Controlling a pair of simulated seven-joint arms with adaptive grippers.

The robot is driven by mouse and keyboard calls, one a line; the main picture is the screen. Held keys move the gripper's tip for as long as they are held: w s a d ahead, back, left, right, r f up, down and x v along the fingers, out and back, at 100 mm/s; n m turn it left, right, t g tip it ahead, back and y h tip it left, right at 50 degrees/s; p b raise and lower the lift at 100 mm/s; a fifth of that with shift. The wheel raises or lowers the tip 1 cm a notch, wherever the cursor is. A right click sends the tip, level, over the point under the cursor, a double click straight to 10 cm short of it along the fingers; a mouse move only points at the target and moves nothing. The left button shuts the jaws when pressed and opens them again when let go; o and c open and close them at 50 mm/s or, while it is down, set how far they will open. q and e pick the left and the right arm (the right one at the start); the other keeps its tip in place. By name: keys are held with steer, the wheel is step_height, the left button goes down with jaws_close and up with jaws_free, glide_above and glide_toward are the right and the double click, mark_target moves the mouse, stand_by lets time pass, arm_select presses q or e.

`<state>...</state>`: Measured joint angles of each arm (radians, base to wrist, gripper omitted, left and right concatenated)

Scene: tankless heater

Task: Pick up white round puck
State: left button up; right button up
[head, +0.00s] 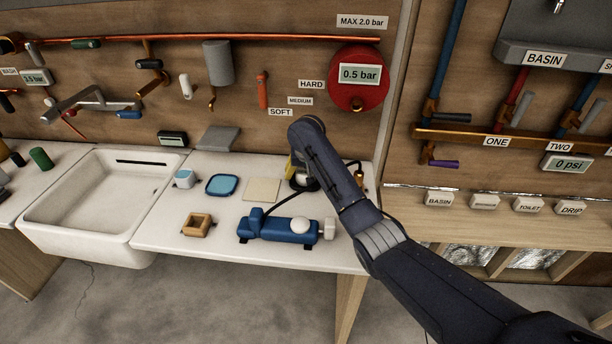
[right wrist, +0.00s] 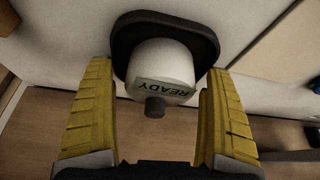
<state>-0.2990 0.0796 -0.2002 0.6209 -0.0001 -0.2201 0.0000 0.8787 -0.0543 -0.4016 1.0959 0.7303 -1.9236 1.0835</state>
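A white round object with a "READY" label and a dark knob (right wrist: 165,68) sits on a black base (right wrist: 205,38) in the right wrist view. I cannot tell whether it is the puck; in the head view my arm mostly hides that spot. My right gripper (right wrist: 158,112) is open. Its yellow fingers stand on either side of the white object, with visible gaps and no clear contact. In the head view its finger (head: 290,166) shows at the back of the counter. Another white round piece (head: 299,226) sits on a blue device. My left gripper is not in view.
The blue device (head: 278,230) lies at the counter front. A wooden box (head: 197,226), blue tray (head: 222,185), beige square (head: 262,190) and small white-blue block (head: 184,179) lie left of my arm. A sink (head: 90,205) is further left. A red round tank (head: 360,95) hangs behind.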

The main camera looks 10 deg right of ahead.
mark_target(306, 169)
steer(key=c, duration=1.2)
steer(key=shift+r, duration=0.15)
step_height(306, 169, up, 20)
steer(key=shift+f, duration=0.15)
